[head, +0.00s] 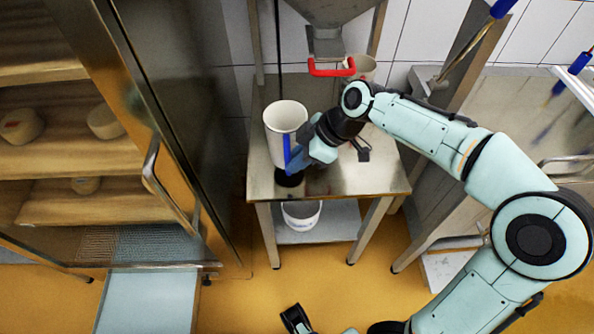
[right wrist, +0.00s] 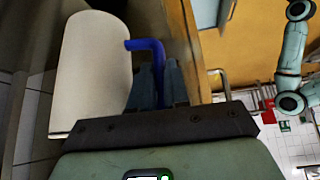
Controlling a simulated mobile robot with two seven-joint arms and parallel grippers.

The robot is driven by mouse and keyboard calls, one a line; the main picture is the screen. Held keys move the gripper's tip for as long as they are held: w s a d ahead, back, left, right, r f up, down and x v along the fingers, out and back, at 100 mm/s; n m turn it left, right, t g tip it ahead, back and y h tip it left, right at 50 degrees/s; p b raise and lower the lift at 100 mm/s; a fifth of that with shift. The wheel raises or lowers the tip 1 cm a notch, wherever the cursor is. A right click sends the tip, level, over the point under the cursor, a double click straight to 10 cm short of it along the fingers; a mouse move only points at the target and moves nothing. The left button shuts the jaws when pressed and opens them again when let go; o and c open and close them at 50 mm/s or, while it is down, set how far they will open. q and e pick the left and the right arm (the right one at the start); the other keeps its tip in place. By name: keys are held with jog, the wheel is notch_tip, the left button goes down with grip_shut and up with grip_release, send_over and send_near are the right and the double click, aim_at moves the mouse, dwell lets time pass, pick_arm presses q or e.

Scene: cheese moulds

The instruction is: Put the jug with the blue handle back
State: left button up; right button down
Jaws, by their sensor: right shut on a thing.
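The white jug (head: 284,119) with the blue handle (head: 287,148) is upright over the left part of the small steel table (head: 370,180). My right gripper (head: 298,158) is shut on the blue handle, on the jug's right side. I cannot tell whether the jug's base touches the table. A black round patch (head: 289,179) is just below the jug. A dark gripper (head: 296,318), seemingly my left, shows at the bottom; its jaws are unclear.
A steel hopper (head: 325,12) hangs above the table's back edge, with a red handle (head: 332,70) below it. A pale vessel (head: 360,68) stands behind my right wrist. A white bucket (head: 301,214) is on the lower shelf. An open cheese cabinet (head: 150,170) stands left.

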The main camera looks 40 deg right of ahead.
jog(key=shift+f+b, duration=0.5)
jog(key=shift+f, duration=1.75)
jog(key=c, duration=1.1)
grip_release()
jog(key=shift+o, duration=0.2)
jog(key=p+v, duration=0.2)
jog(key=v, duration=1)
